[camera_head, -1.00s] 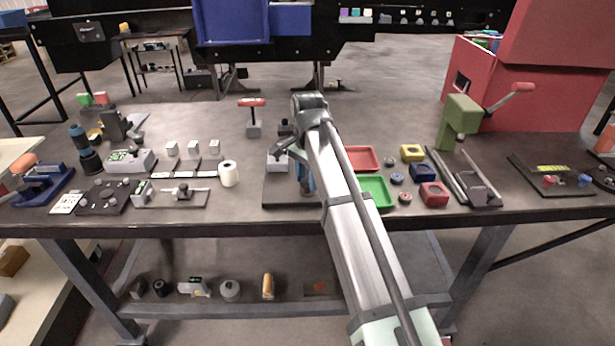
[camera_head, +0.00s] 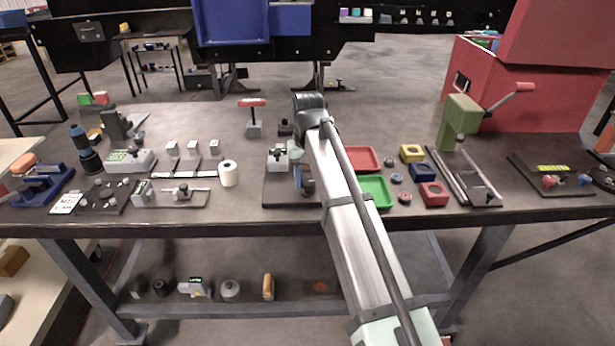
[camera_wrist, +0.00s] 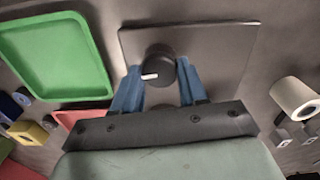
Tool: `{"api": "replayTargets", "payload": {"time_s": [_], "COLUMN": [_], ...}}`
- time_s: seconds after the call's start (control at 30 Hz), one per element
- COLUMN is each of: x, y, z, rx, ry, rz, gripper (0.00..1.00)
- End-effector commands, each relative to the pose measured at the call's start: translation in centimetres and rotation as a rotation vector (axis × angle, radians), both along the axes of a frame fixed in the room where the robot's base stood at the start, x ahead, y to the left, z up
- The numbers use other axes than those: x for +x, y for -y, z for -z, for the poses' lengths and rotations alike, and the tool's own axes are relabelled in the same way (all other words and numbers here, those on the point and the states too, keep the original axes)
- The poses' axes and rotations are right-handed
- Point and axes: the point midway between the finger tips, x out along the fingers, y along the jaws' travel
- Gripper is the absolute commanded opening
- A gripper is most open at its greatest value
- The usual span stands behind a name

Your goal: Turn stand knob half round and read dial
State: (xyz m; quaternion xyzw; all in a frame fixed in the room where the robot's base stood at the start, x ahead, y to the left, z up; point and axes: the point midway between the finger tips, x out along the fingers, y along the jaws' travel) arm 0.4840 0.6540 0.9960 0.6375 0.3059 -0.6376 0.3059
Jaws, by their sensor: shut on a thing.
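The stand's dark base plate (camera_head: 278,190) lies at the middle front of the bench; its bare surface also shows in the wrist view (camera_wrist: 225,48). A pale box-shaped gauge (camera_head: 277,158) stands at its back; its reading is too small to make out. The black round knob (camera_wrist: 158,66) carries a white pointer mark directed left in the wrist view. My gripper (camera_wrist: 159,76) has its blue fingers on both sides of the knob, shut on it. In the head view my gripper (camera_head: 298,178) is over the plate's right part, and my arm partly hides the area.
A green tray (camera_head: 389,206) and a red tray (camera_head: 376,151) lie just right of my arm. A white roll (camera_head: 229,175) stands left of the plate. A green press (camera_head: 459,115) stands farther right.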

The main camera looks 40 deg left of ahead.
Motion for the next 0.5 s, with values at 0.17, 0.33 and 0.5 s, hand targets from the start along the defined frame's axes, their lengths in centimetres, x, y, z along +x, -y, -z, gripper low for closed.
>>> {"api": "replayTargets", "payload": {"time_s": [0.17, 0.33, 0.5], "x": [-0.02, -0.02, -0.02], "y": [0.0, 0.0, 0.0], "z": [-0.01, -0.01, -0.01], "rx": [0.001, 0.001, 0.0], "ry": [-0.001, -0.001, 0.0], "rz": [-0.166, -0.328, -0.49], "gripper": [0.12, 0.12, 0.12]}}
